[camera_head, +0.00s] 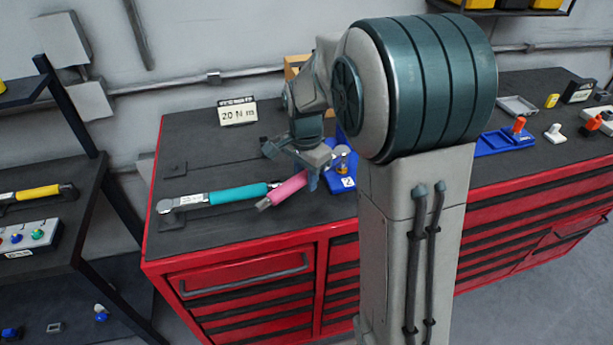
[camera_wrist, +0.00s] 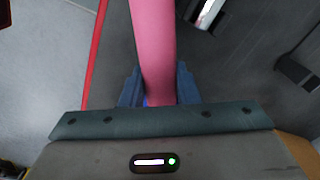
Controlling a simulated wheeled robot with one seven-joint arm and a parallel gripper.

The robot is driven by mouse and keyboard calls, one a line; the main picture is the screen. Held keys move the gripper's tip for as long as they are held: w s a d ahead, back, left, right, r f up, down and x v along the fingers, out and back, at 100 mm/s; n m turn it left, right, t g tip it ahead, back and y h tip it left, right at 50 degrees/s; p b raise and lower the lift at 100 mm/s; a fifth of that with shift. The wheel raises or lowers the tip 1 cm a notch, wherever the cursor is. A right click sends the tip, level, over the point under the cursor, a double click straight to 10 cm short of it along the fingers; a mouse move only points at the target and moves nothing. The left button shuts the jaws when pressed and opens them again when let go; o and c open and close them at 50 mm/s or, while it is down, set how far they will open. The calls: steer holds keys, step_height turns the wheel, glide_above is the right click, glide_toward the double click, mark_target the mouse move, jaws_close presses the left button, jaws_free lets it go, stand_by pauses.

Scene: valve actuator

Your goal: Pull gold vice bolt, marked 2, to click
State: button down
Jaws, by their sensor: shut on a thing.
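The blue vice (camera_head: 340,183) with a white label marked 2 (camera_head: 348,182) stands on the dark bench top, partly hidden behind my arm. My gripper (camera_head: 317,173) is shut on a pink handle (camera_head: 290,187), which points down and left over the bench. In the wrist view the pink handle (camera_wrist: 154,45) runs up between the two blue fingers of my gripper (camera_wrist: 158,88).
A torque wrench with a teal handle (camera_head: 238,194) lies just left of the pink handle. A sign reading 20 N m (camera_head: 238,112) stands behind. A blue fixture with an orange knob (camera_head: 505,140) is at the right.

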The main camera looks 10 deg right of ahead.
steer(key=shift+d+r+p, duration=0.1)
steer(key=shift+r+p, duration=1.05)
steer(key=shift+r, duration=0.6)
steer(key=shift+f, duration=0.1)
